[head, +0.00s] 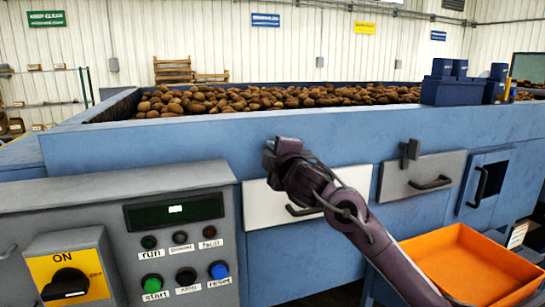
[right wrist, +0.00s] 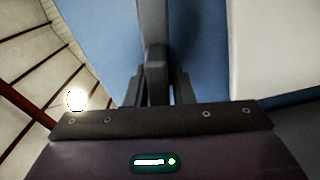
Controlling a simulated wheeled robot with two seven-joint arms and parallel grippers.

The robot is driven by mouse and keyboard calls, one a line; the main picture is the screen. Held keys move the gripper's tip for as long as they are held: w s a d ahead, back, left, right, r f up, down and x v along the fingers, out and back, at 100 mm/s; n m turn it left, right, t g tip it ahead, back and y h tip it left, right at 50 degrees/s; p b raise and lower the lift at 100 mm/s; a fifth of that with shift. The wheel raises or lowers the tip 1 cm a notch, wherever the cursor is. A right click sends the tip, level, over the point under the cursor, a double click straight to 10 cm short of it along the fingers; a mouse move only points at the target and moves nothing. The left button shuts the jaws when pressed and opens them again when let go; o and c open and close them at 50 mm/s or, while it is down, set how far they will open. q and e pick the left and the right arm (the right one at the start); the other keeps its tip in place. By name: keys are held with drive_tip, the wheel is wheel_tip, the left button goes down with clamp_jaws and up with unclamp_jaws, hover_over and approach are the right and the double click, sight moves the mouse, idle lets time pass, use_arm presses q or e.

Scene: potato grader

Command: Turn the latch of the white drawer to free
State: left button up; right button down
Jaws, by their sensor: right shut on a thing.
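The white drawer (head: 265,208) is set in the blue front of the grader, its front flush with no gap visible. Its dark handle (head: 303,210) is partly covered by my right arm. My right gripper (head: 276,154) is at the top edge of this drawer and hides most of the latch there. In the right wrist view, the grey latch (right wrist: 156,58) lies between the two fingers, and the gripper is shut on it. The white drawer front also shows at the upper right of that view (right wrist: 275,40). My left gripper is not in view.
A grey drawer (head: 400,183) with its own upright latch (head: 410,152) is to the right. A control panel (head: 125,205) with buttons and an ON switch stands front left. An orange tray (head: 465,265) is at lower right. Potatoes (head: 270,98) fill the top.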

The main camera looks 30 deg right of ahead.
drive_tip(key=shift+f+n+b, duration=0.1)
drive_tip(key=shift+n+b, duration=0.25)
drive_tip(key=shift+n, duration=0.75)
drive_tip(key=c, duration=1.4)
unclamp_jaws()
drive_tip(key=shift+a, duration=0.1)
drive_tip(key=b+v, duration=0.1)
drive_tip(key=v, duration=0.6)
drive_tip(key=shift+s, duration=0.4)
drive_tip(key=shift+a+f, duration=0.1)
